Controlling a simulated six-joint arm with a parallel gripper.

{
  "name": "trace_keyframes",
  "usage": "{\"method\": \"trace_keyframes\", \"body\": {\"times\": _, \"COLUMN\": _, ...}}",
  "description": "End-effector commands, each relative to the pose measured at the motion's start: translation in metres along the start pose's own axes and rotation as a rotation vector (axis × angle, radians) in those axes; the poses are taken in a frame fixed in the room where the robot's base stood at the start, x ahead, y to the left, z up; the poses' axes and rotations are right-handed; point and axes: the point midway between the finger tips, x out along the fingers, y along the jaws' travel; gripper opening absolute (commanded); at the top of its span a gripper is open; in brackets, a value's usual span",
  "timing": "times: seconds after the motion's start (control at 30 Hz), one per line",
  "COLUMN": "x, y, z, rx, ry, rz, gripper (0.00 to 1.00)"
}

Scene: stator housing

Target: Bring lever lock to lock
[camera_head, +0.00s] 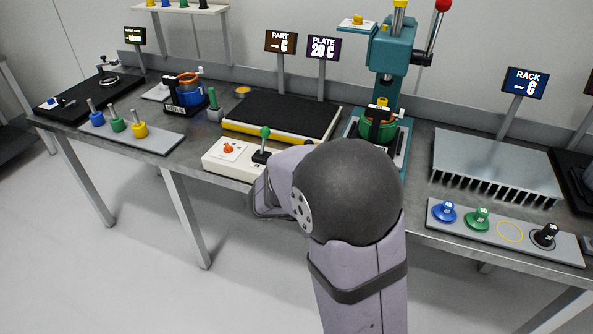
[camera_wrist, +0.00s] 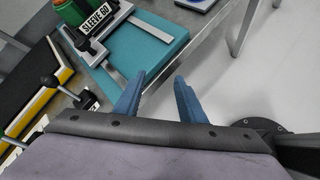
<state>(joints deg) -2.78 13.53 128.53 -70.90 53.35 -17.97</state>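I cannot tell for sure which part is the lever lock. In the wrist view, a short lever with a black ball knob (camera_wrist: 50,83) stands at the left, beside a small white label whose text I cannot read. My gripper (camera_wrist: 159,79) is open, its two blue fingers apart with nothing between them. It is to the right of that lever and apart from it. The SLEEVE 60 fixture (camera_wrist: 98,34) holds a green and orange part (camera_wrist: 73,10) beyond the fingers. In the head view my arm hides the gripper.
A teal press (camera_head: 392,55) with a red-ball handle stands behind my arm. A white control box (camera_head: 225,160) has an orange knob and a green-topped lever (camera_head: 264,133). A black plate with yellow edge (camera_head: 285,115) lies behind. A finned rack (camera_head: 495,160) is at right.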

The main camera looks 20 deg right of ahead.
Motion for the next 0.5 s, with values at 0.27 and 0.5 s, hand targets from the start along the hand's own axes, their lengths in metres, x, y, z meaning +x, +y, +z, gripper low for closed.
{"method": "trace_keyframes", "body": {"times": 0.27, "x": 0.021, "y": 0.109, "z": -0.034, "rx": -0.464, "ry": -0.238, "rz": 0.384, "gripper": 0.37}}
{"method": "trace_keyframes", "body": {"times": 0.5, "x": 0.008, "y": 0.164, "z": -0.062, "rx": -0.675, "ry": -0.376, "rz": 0.586, "gripper": 0.37}}
